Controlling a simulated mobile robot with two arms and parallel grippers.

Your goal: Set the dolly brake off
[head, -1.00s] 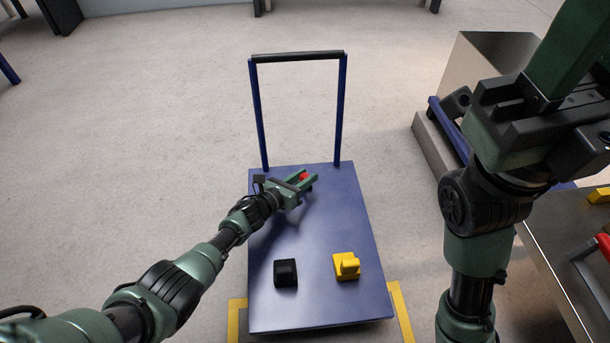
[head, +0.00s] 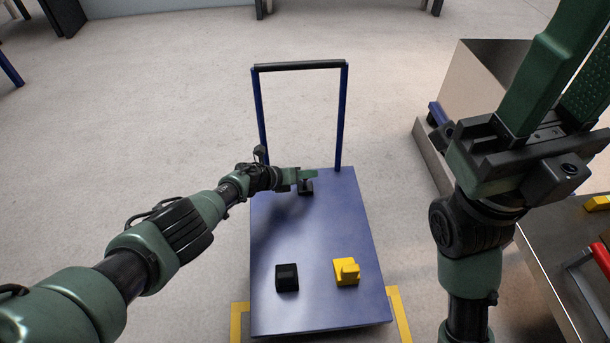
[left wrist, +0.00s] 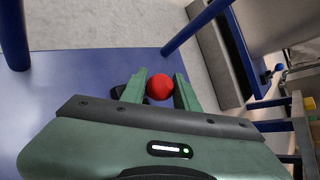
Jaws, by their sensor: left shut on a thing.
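The blue dolly (head: 320,225) stands with its flat deck below me and its upright push handle (head: 300,66) at the far end. My left gripper (head: 305,175) is low over the far part of the deck. In the left wrist view it is shut on a round red knob (left wrist: 160,87), which sits between its two green fingers. In the head view the gripper hides the knob; a black base (head: 305,188) shows beneath it. My right gripper (head: 567,85) is raised at the right, fingers apart and empty.
A black block (head: 287,278) and a yellow piece (head: 346,272) sit on the near part of the deck. Yellow floor markings (head: 400,315) frame the near end. A metal bench with a red handle (head: 601,259) stands at the right.

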